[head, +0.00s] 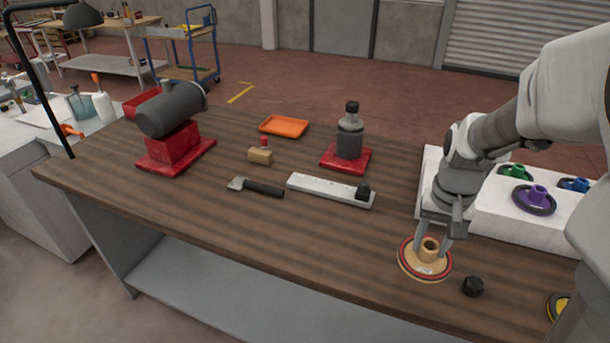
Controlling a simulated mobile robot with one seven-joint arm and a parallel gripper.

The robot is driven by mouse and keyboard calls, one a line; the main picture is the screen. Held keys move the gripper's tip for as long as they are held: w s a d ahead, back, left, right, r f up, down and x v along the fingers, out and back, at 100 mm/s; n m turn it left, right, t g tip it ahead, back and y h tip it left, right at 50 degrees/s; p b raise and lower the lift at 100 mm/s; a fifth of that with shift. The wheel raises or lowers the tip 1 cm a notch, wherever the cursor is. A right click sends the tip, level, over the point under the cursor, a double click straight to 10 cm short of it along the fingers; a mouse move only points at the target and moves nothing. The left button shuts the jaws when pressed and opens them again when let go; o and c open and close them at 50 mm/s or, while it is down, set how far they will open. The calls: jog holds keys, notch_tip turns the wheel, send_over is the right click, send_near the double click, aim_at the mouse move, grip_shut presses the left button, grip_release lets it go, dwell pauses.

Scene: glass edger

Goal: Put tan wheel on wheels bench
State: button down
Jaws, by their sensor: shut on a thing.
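My gripper (431,244) points down and is shut on the hub, one finger on each side. I cannot tell whether the wheel touches the wood. A white block-like stand (482,225) behind and right of my gripper holds a green wheel (515,171), a purple wheel (535,198) and a blue wheel (575,184). My arm hides part of this stand.
A black knob (473,286) lies just right of the tan wheel. A yellow wheel (557,305) shows at the right edge, partly hidden. The front-middle wood is clear.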

jog(key=shift+s+a+r+g, duration=0.1)
jog(key=shift+s+r+g, duration=0.15)
jog(key=shift+s, duration=0.25)
jog(key=shift+s+a+r+g, duration=0.1)
jog(key=shift+s+r+g, duration=0.1)
jog(key=shift+s, duration=0.3)
jog(key=w+a+f, duration=0.4)
jog(key=w+a, duration=0.1)
jog(key=w+a+f, duration=0.2)
jog(key=w+f, duration=0.1)
jog(key=shift+w+a, duration=0.2)
jog(key=shift+w, duration=0.05)
jog(key=shift+f, duration=1.95)
jog(key=shift+c, duration=1.9)
grip_release()
